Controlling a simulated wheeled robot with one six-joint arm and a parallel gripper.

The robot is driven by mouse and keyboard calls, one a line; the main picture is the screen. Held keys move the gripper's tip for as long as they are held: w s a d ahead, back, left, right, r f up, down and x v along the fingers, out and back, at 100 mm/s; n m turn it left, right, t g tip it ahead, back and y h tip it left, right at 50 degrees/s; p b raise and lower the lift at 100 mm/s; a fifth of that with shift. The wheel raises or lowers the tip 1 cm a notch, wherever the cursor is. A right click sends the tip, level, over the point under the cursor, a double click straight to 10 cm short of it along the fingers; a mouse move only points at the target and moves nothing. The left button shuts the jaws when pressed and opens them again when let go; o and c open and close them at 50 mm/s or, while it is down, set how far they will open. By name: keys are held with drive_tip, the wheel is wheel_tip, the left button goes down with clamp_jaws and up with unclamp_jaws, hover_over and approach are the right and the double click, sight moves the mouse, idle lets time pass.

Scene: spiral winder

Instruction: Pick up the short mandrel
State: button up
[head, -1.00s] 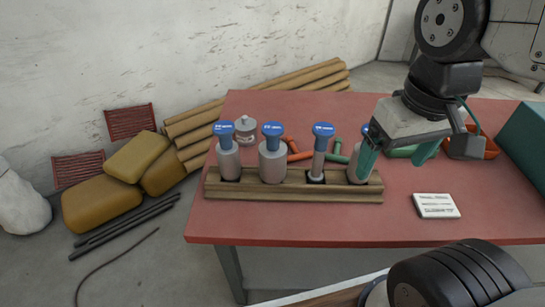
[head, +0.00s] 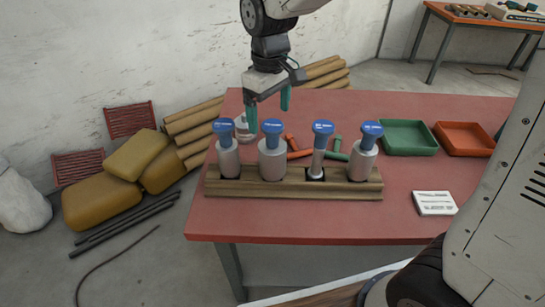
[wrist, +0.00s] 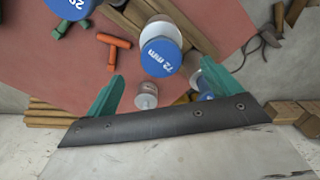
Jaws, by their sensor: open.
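Several grey mandrels with blue caps stand upright in a wooden rack (head: 250,188): a far-left one (head: 229,160), a wide second one (head: 272,162), a thin third one (head: 318,160) and a right one (head: 362,163). Their cap tops look nearly level, so I cannot tell which is the short one. My gripper (head: 268,106) is open and empty, above and behind the second mandrel in the head view. In the wrist view a cap marked 72 mm (wrist: 160,57) lies ahead between the green fingers, apart from them. Another blue cap (wrist: 206,96) is partly hidden by the right finger.
Behind the rack lie an orange tool (head: 299,155), a green tool (head: 336,152) and a small grey piece (head: 243,130). A green tray (head: 408,150) and an orange tray (head: 464,152) sit right. A white card (head: 435,203) lies on the red table (head: 400,225).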

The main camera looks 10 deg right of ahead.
sight(273, 126)
drive_tip(key=f, duration=0.4)
drive_tip(key=s+f, duration=0.1)
drive_tip(key=f, duration=0.2)
drive_tip(key=shift+d+f, duration=0.1)
drive_tip(key=shift+d, duration=0.05)
drive_tip(key=c, duration=1.8)
drive_tip(key=shift+o, duration=0.2)
drive_tip(key=shift+r, duration=0.8)
drive_tip(key=shift+s+r, duration=0.2)
drive_tip(key=shift+r, duration=0.95)
drive_tip(key=s+d+r, duration=0.1)
drive_tip(key=s+d, duration=0.2)
drive_tip(key=s, duration=1.2)
drive_tip(key=shift+s+a+r, duration=0.1)
drive_tip(key=shift+s+r, duration=0.05)
drive_tip(key=shift+r, duration=2.45)
